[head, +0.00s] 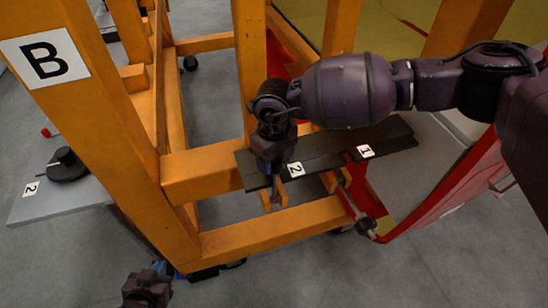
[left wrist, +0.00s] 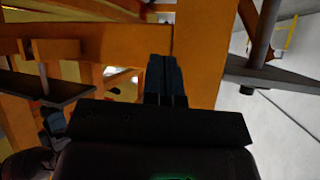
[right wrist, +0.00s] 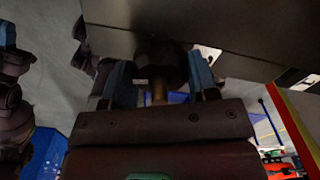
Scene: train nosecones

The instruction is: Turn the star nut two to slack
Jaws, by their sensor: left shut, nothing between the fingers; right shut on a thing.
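The star nut marked two is a dark round knob (right wrist: 160,62) in the right wrist view, on a bolt at a dark plate (head: 385,140). My right gripper (head: 270,165) is beside the label 2 (head: 295,169) in the head view. It also shows in the right wrist view (right wrist: 160,78), its blue fingers on both sides of the knob, shut on it. The head view hides the knob behind the gripper. My left gripper (head: 147,288) is low in the head view, away from the plate. In the left wrist view its fingers (left wrist: 163,75) are together and empty.
An orange frame (head: 190,175) marked B (head: 46,59) stands around the plate. A label 1 (head: 364,151) is on the plate, with a hanging rod and knob (head: 365,226) below. A grey shelf (head: 60,203) at left holds a black knob (head: 68,166) by another label 2.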

